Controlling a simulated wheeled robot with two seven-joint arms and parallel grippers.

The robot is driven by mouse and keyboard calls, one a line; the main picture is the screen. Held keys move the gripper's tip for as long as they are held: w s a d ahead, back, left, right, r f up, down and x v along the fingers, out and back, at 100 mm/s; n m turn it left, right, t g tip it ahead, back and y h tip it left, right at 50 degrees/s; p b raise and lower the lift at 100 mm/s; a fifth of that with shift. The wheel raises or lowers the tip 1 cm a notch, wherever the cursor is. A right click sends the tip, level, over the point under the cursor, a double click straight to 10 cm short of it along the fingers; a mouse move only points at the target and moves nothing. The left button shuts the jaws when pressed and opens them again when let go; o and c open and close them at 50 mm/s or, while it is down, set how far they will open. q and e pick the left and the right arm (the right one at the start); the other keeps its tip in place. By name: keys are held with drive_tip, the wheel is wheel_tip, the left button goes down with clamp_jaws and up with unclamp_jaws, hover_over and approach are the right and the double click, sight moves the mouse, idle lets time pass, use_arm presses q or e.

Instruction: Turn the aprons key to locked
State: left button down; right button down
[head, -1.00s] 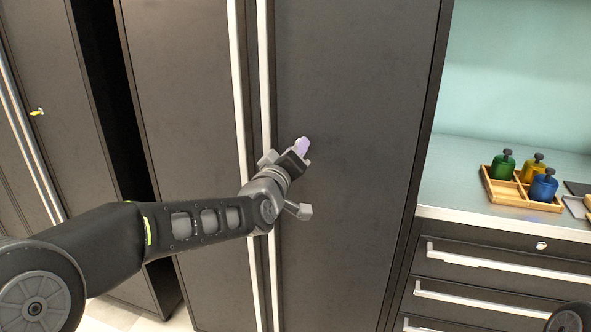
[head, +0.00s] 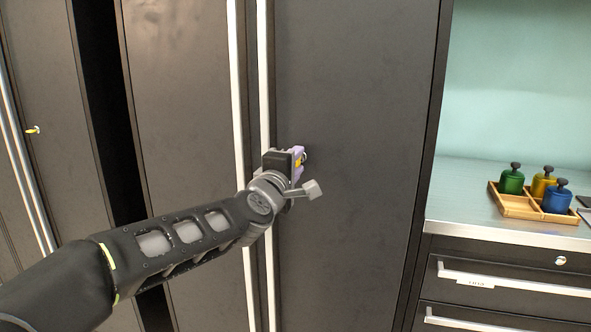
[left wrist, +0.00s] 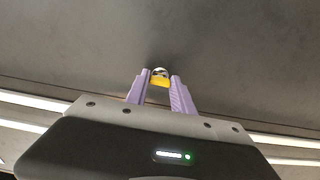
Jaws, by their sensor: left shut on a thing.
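My left gripper (head: 301,160) is at the dark cabinet door (head: 345,120), just right of its long pale handle. In the left wrist view, its purple fingers (left wrist: 160,88) are on both sides of a yellow key (left wrist: 159,82) and shut on it. The key sits at a round silver lock (left wrist: 160,72) on the door. In the head view a little yellow of the key shows between the fingers, and the gripper hides most of the lock. No apron label is readable. My right gripper is not in view.
Another yellow key (head: 33,130) is in a cabinet door at the far left. At right, a wooden tray (head: 520,206) holds green, yellow and blue soap bottles on the counter (head: 470,190). Drawers (head: 510,281) are below it.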

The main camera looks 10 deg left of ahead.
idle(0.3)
use_arm(q)
drive_tip(key=c, duration=1.1)
unclamp_jaws()
drive_tip(key=s, duration=0.7)
drive_tip(key=shift+s+a, duration=0.25)
drive_tip(key=shift+s, duration=0.15)
